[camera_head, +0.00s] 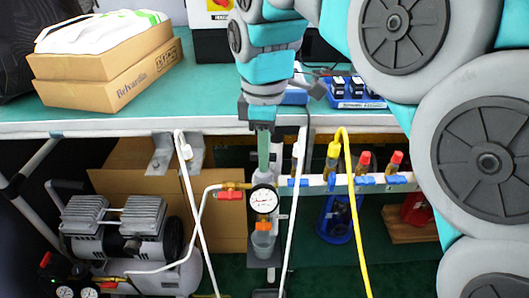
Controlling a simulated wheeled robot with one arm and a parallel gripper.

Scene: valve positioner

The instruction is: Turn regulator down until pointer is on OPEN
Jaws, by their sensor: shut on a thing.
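The regulator (263,226) hangs below the table edge, in the middle of the camera_head view. It has a round white gauge (263,200) on its front, an orange part under the gauge and a clear bowl at the bottom. The gauge's pointer and markings are too small to read, and I cannot make out an OPEN mark. My gripper (263,168) comes straight down from above, past the table's front edge. Its greenish fingers end at the top of the regulator and are shut on it. The regulator's top is mostly hidden by the fingers.
A red-handled valve (230,195) sits just left of the regulator. A pipe with blue valves (365,181) runs right. White hoses and a yellow hose (352,200) hang close by. A compressor (115,235) stands lower left. Cardboard boxes (105,80) lie on the green table (205,90).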

